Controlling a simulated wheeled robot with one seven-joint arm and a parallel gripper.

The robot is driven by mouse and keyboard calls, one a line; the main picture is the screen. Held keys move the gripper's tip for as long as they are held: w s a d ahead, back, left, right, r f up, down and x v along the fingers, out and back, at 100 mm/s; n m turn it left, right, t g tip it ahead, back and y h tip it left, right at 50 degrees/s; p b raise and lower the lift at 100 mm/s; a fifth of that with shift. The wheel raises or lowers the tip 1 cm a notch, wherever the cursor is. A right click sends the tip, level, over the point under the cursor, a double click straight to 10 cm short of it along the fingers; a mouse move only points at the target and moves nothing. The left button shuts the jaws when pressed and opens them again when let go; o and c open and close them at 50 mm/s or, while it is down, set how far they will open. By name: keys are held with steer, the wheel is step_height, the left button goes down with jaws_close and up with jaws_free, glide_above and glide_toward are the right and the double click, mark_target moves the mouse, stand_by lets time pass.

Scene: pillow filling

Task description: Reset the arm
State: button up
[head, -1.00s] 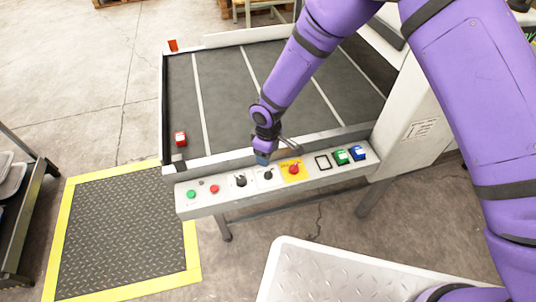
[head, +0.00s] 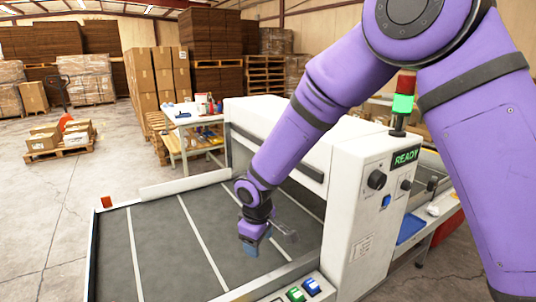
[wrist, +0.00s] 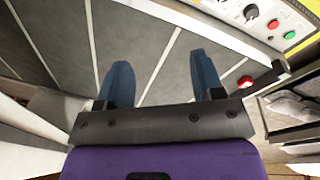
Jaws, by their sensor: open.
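My gripper (head: 252,240) hangs at the end of my purple arm, over the grey slatted bed (head: 150,258) of a machine in the head view. In the wrist view its two blue fingers (wrist: 162,80) stand well apart, with only the grey bed showing between them. The gripper is open and empty.
The white machine housing (head: 355,175) stands right of the bed, with a green READY display (head: 405,158) and a lit green lamp (head: 402,104). Pallets of boxes (head: 155,85) stand far back.

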steer(key=s+d+r+m+t, duration=0.1)
steer(key=s+d+r+m, duration=0.2)
steer(key=d+r, duration=0.7)
steer(key=s+d+r+m+t, duration=0.1)
steer(key=s+d+r+m, duration=0.2)
steer(key=d+r, duration=0.7)
steer(key=s+d+r+m, duration=0.3)
steer(key=s+d, duration=0.3)
steer(key=s, duration=0.4)
steer(key=s+d+r+m+t, duration=0.1)
steer(key=s+d+r+m, duration=0.2)
steer(key=s+d, duration=0.4)
steer(key=s+r, duration=0.1)
steer(key=s, duration=0.1)
steer(key=shift+s+r+t, duration=0.15)
steer(key=shift+s+t, duration=0.15)
steer(key=shift+s, duration=0.05)
steer(key=shift+o, duration=0.4)
steer(key=shift+w, duration=0.1)
